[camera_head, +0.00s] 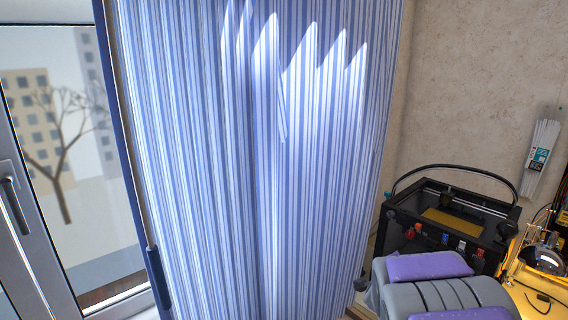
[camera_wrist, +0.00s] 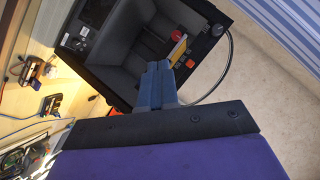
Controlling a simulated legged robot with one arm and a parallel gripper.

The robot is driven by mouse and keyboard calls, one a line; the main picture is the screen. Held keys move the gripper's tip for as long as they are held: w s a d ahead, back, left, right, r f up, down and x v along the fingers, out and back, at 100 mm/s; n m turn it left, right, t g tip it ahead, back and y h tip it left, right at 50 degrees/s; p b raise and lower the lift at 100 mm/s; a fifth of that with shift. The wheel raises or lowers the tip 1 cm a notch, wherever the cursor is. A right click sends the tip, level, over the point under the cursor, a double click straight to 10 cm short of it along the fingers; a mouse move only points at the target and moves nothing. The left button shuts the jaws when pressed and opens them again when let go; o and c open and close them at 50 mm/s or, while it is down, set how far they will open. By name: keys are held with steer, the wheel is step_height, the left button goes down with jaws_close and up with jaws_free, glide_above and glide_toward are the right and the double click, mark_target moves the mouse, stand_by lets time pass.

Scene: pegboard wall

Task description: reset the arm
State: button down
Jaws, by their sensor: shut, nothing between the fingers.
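My gripper (camera_wrist: 159,68) shows in the wrist view as two blue-grey fingers side by side, closed together with nothing between them. They point at the open black machine (camera_wrist: 110,68) behind them; I cannot tell how far away it is. In the head view my grey and purple arm (camera_head: 432,287) is folded at the bottom right, in front of the black machine (camera_head: 400,232). The fingers cannot be made out in the head view.
A striped blue curtain (camera_head: 200,170) fills the middle of the head view. A window (camera_head: 75,150) with a handle is at the left. A yellow worktop (camera_head: 535,293) with a lamp is at the right. Small devices and cables (camera_wrist: 48,105) lie on the worktop in the wrist view.

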steer(key=s+a+f+n+g+y, duration=0.1)
steer(key=s+a+n+g+y, duration=0.2)
steer(key=s+a+n+y, duration=0.5)
steer(key=s+a+n+g, duration=0.2)
steer(key=s+g, duration=0.1)
steer(key=s, duration=0.9)
steer(key=s+a+f+n+g+h, duration=0.1)
steer(key=s+a+n+g, duration=0.2)
steer(key=s, duration=0.8)
steer(key=s+a+n+g, duration=0.2)
steer(key=s+a+g, duration=0.1)
steer(key=s, duration=0.9)
steer(key=shift+s+a+f+n+g+h, duration=0.25)
steer(key=shift+s+n+g+h, duration=0.1)
steer(key=shift+n+g+h, duration=0.05)
